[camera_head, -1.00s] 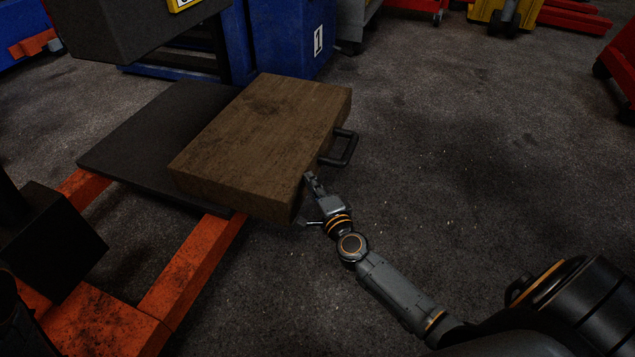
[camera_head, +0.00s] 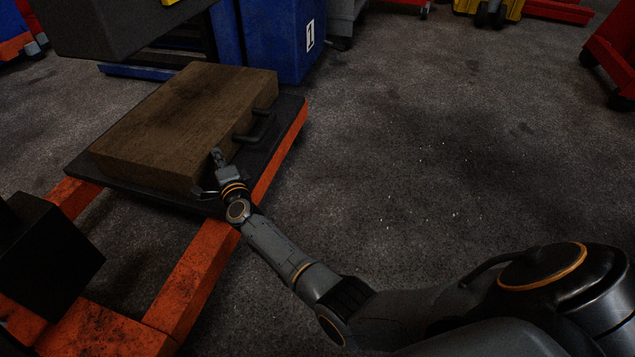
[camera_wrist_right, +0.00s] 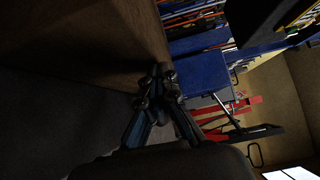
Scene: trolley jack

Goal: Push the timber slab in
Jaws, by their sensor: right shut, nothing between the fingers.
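The brown timber slab (camera_head: 185,115) lies flat on the dark platform (camera_head: 290,115) of the orange jack frame (camera_head: 205,265). Its handle (camera_head: 256,128) is on its right side face. The platform shows past the slab along the right and front edges. My right gripper (camera_head: 217,157) is shut and empty, its fingertips at the slab's right side face, in front of the handle. In the right wrist view the shut fingers (camera_wrist_right: 158,82) are close to the slab's brown face (camera_wrist_right: 110,35); I cannot tell if they touch. My left gripper is not in view.
A dark block (camera_head: 100,25) overhangs at the top left, near the slab's far side. A blue cabinet (camera_head: 285,40) marked 1 stands behind. A black box (camera_head: 45,250) sits at the lower left. The grey floor (camera_head: 420,150) to the right is clear.

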